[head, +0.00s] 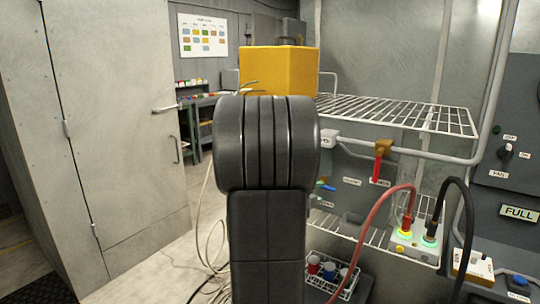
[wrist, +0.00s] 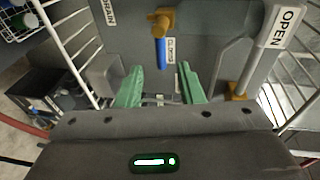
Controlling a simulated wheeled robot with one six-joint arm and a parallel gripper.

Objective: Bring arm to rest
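My arm (head: 266,160) stands folded up in the middle of the head view and hides much of what is behind it. My gripper is hidden there. In the wrist view my gripper (wrist: 160,72) has its two green fingers apart, with nothing held between them.
A yellow box (head: 278,70) sits on a wire shelf (head: 398,110). Below it are a red-handled valve (head: 380,160) and a red hose (head: 375,232) and black hose (head: 467,222). A grey cabinet (head: 115,120) stands left. The wrist view shows wire racks (wrist: 68,45) at both sides.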

